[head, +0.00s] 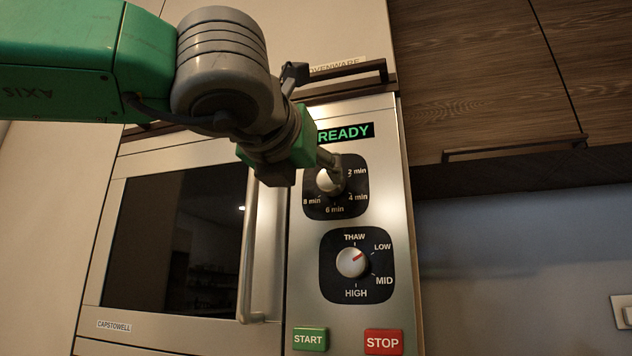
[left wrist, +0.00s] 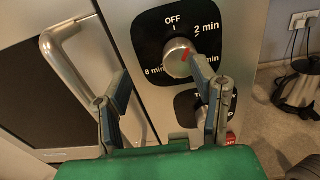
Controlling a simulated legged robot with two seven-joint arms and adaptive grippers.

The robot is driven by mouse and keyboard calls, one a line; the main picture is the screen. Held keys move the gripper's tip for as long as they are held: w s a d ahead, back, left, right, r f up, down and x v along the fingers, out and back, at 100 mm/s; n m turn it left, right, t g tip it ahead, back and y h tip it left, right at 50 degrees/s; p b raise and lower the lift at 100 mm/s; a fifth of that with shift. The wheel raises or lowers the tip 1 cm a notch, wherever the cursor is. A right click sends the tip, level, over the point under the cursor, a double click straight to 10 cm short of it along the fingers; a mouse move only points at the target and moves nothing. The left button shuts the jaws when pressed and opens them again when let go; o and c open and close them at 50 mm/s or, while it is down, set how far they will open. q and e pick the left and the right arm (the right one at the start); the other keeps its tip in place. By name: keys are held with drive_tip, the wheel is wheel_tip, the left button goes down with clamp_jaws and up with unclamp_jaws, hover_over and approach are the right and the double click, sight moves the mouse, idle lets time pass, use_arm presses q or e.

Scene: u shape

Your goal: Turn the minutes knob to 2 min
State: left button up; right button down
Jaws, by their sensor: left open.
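The minutes knob (head: 326,182) is a pale round knob on a black dial plate, partly covered by my gripper in the head view. In the left wrist view the knob (left wrist: 177,60) shows a red mark pointing up and right, roughly toward the "2 min" label (left wrist: 207,28). My left gripper (head: 333,165) is in front of the dial; its fingers (left wrist: 160,78) are apart with nothing between them. One fingertip is close to the knob's right side; I cannot tell if it touches. My right gripper is not in view.
The power knob (head: 352,262) sits below the minutes dial, with the START button (head: 310,340) and STOP button (head: 383,342) underneath. The door handle (head: 250,250) stands out left of the panel. A display (head: 345,133) above reads READY. Wooden cabinets (head: 490,80) are at the right.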

sight(326, 176)
use_arm(q)
drive_tip(key=shift+w+d, duration=0.4)
drive_tip(key=shift+w, duration=0.15)
drive_tip(key=d, duration=0.1)
drive_tip(key=w+d, duration=0.1)
drive_tip(key=d, duration=0.1)
drive_tip(key=shift+w+d+f, duration=0.15)
drive_tip(key=shift+w+d, duration=0.15)
drive_tip(key=shift+d, duration=0.1)
drive_tip(key=shift+s+a, duration=0.15)
drive_tip(key=shift+a, duration=0.2)
drive_tip(key=c, duration=0.4)
drive_tip(key=shift+a, duration=0.5)
drive_tip(key=c, duration=0.6)
drive_tip(key=shift+s+a, duration=0.1)
drive_tip(key=shift+a, duration=0.15)
drive_tip(key=shift+c, duration=0.6)
drive_tip(key=shift+d+r, duration=0.15)
drive_tip(key=shift+r, duration=0.05)
drive_tip(key=shift+r, duration=0.1)
